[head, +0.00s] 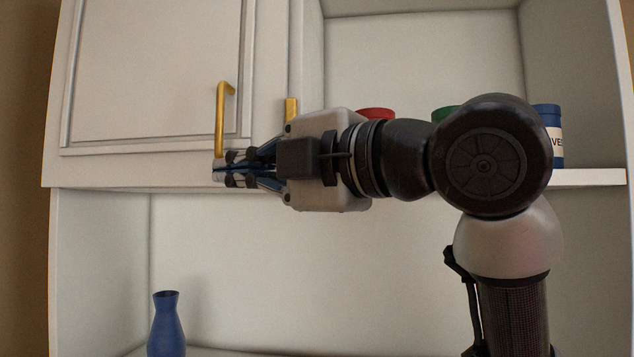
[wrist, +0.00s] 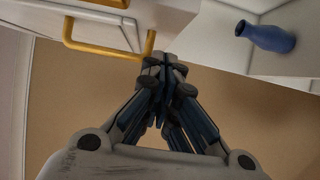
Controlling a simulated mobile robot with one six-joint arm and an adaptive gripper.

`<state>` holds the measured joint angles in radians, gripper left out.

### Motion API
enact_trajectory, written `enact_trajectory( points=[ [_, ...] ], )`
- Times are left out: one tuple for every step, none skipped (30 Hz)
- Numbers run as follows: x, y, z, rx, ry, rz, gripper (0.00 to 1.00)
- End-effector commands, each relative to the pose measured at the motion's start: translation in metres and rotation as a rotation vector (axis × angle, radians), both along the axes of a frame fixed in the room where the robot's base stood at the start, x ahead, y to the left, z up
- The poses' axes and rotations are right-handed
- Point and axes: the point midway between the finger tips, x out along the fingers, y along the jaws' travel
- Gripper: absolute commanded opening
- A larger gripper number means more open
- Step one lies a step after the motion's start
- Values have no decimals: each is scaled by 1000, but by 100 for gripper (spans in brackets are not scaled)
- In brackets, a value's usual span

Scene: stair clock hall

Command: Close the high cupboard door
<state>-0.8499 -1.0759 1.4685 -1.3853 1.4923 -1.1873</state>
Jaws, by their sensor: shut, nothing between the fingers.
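The white high cupboard door (head: 150,75) is a framed panel at the upper left of the head view. A gold bar handle (head: 219,122) stands upright near its right edge; it also shows in the wrist view (wrist: 100,52). I cannot tell from these views whether the door stands slightly ajar. My gripper (head: 219,171) is shut and empty, pointing left, with its tips just below the handle's lower end. In the wrist view the shut fingertips (wrist: 165,62) are beside one end of the handle. Whether they touch the handle or door is unclear.
A second gold piece (head: 291,109) is right of the door, partly behind my gripper. Red (head: 375,113), green (head: 446,114) and blue (head: 548,120) jars stand on the open shelf (head: 590,177). A blue vase (head: 166,325) stands below left. The lower niche is otherwise largely clear.

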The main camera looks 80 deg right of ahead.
Motion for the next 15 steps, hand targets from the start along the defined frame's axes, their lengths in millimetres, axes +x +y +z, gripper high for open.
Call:
enact_trajectory(
  points=[
    [-1,9,-3,-2,5,-6,0],
    [-9,8,-2,1,0,-8,0],
    [-16,10,-1,1,1,-8,0],
    [-21,12,0,0,1,-7,0],
    [-26,14,0,0,1,-6,0],
    [-34,16,0,0,1,-5,0],
    [-40,18,0,0,1,-5,0],
    [-45,20,0,-1,0,-6,0],
    [-52,22,0,-1,0,-5,0],
    [-57,24,0,0,1,-3,0],
    [-63,25,0,-1,2,-4,0],
    [-69,28,0,-1,0,-3,0],
    [-72,30,0,-2,1,-1,0],
    [-77,30,0,-2,2,-1,0],
    [-81,32,0,-2,2,1,0]
  ],
)
